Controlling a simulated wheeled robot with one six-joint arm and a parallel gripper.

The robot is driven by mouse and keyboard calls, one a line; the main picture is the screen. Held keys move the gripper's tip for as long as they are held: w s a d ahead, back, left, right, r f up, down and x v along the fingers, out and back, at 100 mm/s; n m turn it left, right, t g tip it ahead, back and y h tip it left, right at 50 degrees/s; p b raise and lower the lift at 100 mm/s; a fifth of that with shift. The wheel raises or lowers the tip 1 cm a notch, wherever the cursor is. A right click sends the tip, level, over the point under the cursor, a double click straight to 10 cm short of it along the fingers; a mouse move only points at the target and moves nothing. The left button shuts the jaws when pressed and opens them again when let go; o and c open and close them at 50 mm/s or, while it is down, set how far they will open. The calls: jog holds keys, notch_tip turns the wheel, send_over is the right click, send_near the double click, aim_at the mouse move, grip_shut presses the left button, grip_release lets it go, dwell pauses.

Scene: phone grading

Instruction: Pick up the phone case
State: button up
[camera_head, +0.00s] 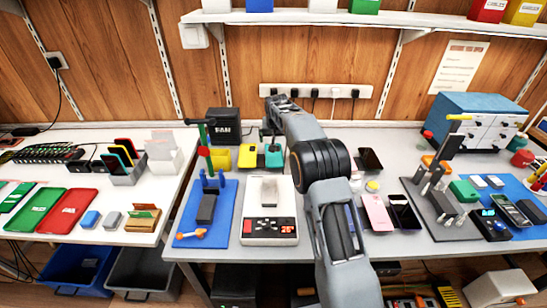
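Small case-like pieces stand at the back of the middle table: a yellow one (248,156) and a teal one (273,158) with a dark mark. I cannot tell for sure which item is the phone case. A pink phone-shaped piece (377,212) lies flat right of my arm, beside a dark phone (404,212). My gripper (272,138) is at the far end of my arm, over or just in front of the teal piece. Its fingers are small and dark here, so their opening and any contact are unclear.
A white scale (270,232) carries a pale block. Left of it is a blue mat (193,227) with a stand. A black bin (223,126) stands at the back. On the right are a grey mat (425,224) with upright tools and a blue-topped drawer unit (478,106).

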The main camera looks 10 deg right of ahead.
aim_at(274, 155)
jog(key=p+x, duration=0.1)
jog(key=x, duration=1.2)
jog(key=shift+s, duration=0.1)
jog(key=shift+c, duration=0.2)
jog(key=c, duration=0.7)
